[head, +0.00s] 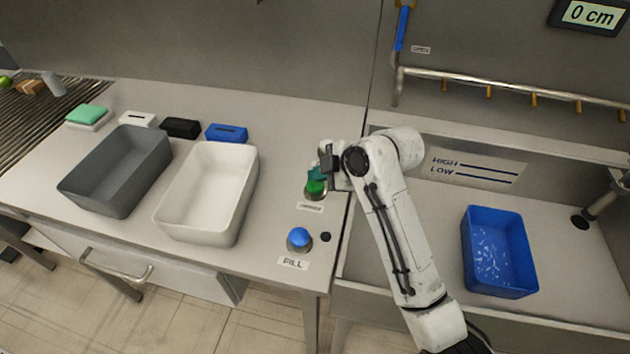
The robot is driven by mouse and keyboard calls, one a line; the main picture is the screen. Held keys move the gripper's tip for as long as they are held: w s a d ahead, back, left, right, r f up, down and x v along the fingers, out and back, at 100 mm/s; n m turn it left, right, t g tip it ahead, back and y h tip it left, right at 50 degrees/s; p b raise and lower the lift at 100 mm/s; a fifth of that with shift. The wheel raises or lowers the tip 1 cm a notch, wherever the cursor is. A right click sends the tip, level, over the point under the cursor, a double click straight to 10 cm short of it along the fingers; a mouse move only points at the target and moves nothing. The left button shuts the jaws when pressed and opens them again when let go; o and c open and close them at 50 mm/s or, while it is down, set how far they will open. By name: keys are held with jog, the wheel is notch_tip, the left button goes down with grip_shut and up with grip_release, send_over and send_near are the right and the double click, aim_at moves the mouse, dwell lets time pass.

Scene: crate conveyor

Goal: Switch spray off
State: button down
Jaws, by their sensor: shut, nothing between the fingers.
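The spray pipe (500,81) with several orange nozzles runs along the back wall at the upper right. A blue lever (402,28) stands upright at its left end, above a small label that seems to read OPEN (421,50). I see no clear water jets under the nozzles. My gripper (316,174) is shut and empty, beside or over the green button (315,188) on the counter. Whether it touches the button I cannot tell. The gripper is well below and left of the blue lever.
A blue crate (468,250) with whitish specks inside stands in the sink basin (400,235). A blue FILL button (299,237) is on the counter. Grey (92,195) and white (185,222) crates stand left. A display (588,14) reads 0 cm.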

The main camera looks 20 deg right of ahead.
aim_at(318, 186)
jog(key=shift+r+p, duration=1.85)
jog(key=shift+r, duration=0.8)
